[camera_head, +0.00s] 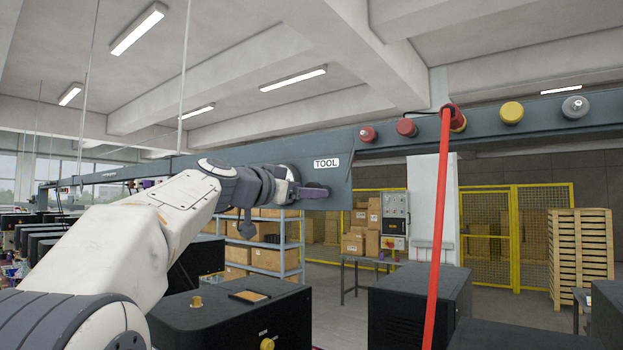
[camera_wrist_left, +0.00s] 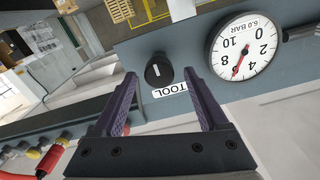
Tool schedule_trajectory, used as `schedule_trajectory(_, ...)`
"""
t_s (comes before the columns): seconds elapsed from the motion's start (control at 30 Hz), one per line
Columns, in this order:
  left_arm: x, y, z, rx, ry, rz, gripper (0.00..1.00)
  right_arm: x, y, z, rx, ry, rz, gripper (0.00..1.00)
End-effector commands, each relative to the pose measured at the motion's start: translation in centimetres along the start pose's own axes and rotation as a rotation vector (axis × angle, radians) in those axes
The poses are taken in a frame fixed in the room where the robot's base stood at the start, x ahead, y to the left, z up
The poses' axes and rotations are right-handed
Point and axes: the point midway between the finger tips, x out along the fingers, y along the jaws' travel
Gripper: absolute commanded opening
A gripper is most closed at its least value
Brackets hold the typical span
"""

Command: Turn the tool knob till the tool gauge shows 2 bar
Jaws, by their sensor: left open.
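In the left wrist view the black tool knob (camera_wrist_left: 159,71) with a white mark sits on the grey beam, beside the white TOOL label (camera_wrist_left: 169,89). The round white tool gauge (camera_wrist_left: 246,46) is to its right; its red needle points near 6, and a tag on it reads 6.0 BAR. The picture is turned upside down. My left gripper (camera_wrist_left: 161,76) is open, its fingers either side of the knob in the picture; contact is not clear. In the head view my left gripper (camera_head: 308,192) is at the beam, and my arm hides knob and gauge. My right gripper is not in view.
Black machine boxes (camera_head: 235,318) stand below. Yellow fencing and stacked boxes are behind.

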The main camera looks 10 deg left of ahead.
Motion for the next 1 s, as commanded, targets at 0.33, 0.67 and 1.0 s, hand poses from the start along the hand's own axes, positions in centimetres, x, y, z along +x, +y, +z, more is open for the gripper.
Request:
schedule_trajectory(0.33,2.8,0.1,0.0,-0.001,0.0,0.0,0.76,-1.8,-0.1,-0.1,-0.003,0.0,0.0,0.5)
schedule_trajectory(0.67,2.8,0.0,0.1,-0.001,0.0,0.0,0.3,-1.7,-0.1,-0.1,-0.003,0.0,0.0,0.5)
schedule_trajectory(1.0,2.7,-0.1,0.1,-0.017,0.0,-0.002,0.0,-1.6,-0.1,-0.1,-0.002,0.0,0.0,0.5)
